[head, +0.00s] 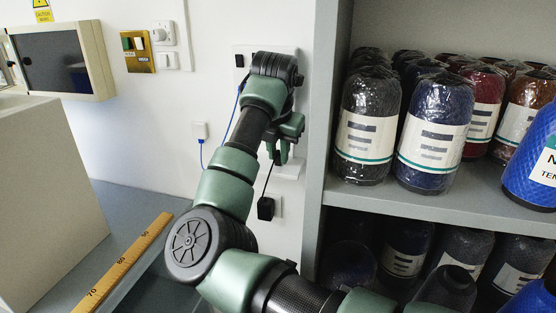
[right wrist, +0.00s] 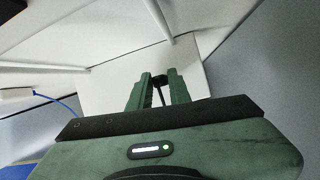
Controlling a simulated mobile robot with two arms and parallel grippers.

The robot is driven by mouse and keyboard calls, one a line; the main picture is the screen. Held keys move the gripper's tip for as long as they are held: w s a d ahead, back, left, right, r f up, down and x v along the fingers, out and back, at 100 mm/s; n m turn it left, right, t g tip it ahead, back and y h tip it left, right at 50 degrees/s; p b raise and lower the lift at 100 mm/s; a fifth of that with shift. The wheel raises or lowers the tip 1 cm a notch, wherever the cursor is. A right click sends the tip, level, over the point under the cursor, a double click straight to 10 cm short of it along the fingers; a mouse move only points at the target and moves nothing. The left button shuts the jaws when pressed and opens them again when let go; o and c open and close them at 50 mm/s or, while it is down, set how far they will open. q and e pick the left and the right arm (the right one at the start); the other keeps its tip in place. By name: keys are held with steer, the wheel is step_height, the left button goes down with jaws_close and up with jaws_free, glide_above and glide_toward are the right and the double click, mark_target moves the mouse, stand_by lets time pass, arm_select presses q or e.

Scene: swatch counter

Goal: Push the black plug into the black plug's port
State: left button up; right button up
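My right gripper (head: 283,156) is in front of the wall at the white panel (head: 243,48), fingers pointing down in the head view. In the right wrist view its two green fingers (right wrist: 159,92) stand close together with a small dark thing between them, which looks like the black plug (right wrist: 158,82). A thin black cord runs from the gripper down to a black box (head: 265,208) on the wall. My gripper and wrist cover much of the panel, so the black plug's port cannot be made out. My left gripper is out of view.
A blue cable (head: 233,119) runs between the panel and a white wall box (head: 200,131). A grey shelf unit (head: 325,130) with wrapped spools (head: 368,125) stands close on the right. A yellow ruler (head: 125,262) lies on the counter at left.

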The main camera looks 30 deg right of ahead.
mark_target(278, 156)
jaws_close()
step_height(278, 156, up, 10)
steer(key=p, duration=0.6)
